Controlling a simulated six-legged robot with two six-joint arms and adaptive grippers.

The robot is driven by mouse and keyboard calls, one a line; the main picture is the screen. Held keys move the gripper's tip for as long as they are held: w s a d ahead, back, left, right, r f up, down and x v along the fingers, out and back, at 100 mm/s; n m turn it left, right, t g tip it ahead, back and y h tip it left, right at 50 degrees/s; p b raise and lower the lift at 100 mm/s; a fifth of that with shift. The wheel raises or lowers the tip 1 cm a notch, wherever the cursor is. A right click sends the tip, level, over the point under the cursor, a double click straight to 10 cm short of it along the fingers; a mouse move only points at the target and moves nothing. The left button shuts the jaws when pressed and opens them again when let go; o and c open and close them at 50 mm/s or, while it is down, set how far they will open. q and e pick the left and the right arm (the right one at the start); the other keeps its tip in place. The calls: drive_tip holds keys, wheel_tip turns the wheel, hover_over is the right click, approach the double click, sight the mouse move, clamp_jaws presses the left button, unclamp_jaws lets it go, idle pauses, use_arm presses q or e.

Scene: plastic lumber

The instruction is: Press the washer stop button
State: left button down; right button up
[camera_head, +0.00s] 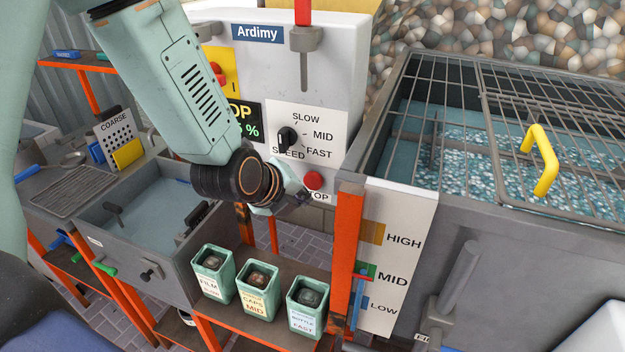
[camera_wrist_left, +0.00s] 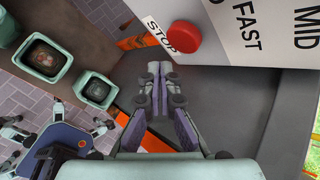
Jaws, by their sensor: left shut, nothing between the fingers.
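The red stop button (camera_head: 313,180) sits low on the white front panel of the grey Ardimy machine (camera_head: 340,60), above a partly covered "STOP" label. It also shows large in the left wrist view (camera_wrist_left: 186,40), with the "STOP" label beside it. My left gripper (camera_head: 302,198) is shut and empty, just left of and below the button. In the left wrist view its closed fingertips (camera_wrist_left: 160,68) point toward the panel's lower edge, below and left of the button, and look apart from it. My right gripper is not in view.
A black speed knob (camera_head: 288,138) is above the button. Several green bins (camera_head: 258,290) stand on a shelf below. An orange post (camera_head: 347,240) and a HIGH/MID/LOW board (camera_head: 398,240) are to the right, before a mesh-covered tank (camera_head: 490,230). A grey sink (camera_head: 150,235) is at left.

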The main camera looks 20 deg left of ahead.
use_arm(q)
drive_tip(key=s+p, duration=0.1)
drive_tip(key=s, duration=0.2)
drive_tip(key=shift+s+d, duration=0.1)
drive_tip(key=shift+s, duration=0.1)
idle(0.8)
